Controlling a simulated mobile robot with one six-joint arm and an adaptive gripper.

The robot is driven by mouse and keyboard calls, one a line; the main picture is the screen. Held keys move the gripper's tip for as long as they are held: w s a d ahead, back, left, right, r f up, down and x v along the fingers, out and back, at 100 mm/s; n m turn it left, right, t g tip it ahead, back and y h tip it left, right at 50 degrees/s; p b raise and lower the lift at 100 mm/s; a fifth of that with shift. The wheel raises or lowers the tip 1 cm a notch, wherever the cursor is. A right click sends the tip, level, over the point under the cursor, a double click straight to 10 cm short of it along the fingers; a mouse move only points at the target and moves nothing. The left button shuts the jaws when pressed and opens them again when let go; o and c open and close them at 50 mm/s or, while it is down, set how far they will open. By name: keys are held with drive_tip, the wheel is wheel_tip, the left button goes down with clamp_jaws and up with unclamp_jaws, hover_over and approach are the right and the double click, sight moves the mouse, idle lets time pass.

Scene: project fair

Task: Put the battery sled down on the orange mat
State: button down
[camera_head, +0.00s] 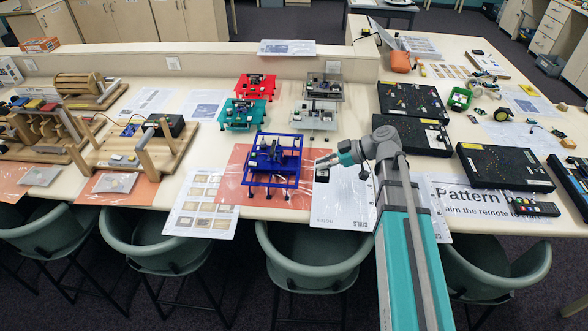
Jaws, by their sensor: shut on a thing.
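My gripper (326,164) reaches in from the right, just right of the blue frame on legs (285,181). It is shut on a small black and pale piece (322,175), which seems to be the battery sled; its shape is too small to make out. The piece shows over the right end of the orange mat (234,173), near the white printed sheet; I cannot tell whether it touches the surface. The orange mat lies at the table's front edge, and the blue frame covers much of its middle.
Printed sheets lie left (203,204) and right (343,210) of the mat. Red (256,87), teal (242,113) and grey (318,116) frames stand behind. Black boards (411,137) lie to the right, wooden rigs (140,152) to the left. Green chairs (312,256) line the front edge.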

drive_tip(key=w+a+f+b, duration=0.2)
drive_tip(key=w+f+b, duration=0.6)
drive_tip(key=w, duration=0.4)
drive_tip(key=shift+w+a+f+b, duration=0.25)
drive_tip(key=shift+f+b, duration=0.05)
drive_tip(key=shift+f, duration=0.15)
drive_tip(key=shift+w+f+b, duration=0.5)
drive_tip(key=shift+f+b, duration=0.15)
drive_tip(key=shift+f, duration=0.05)
drive_tip(key=shift+s+f+b, duration=0.1)
drive_tip(key=shift+f+b, duration=1.2)
drive_tip(key=shift+b, duration=0.05)
drive_tip(key=shift+f+b, duration=0.3)
drive_tip(key=shift+f, duration=0.05)
drive_tip(key=shift+f, duration=0.15)
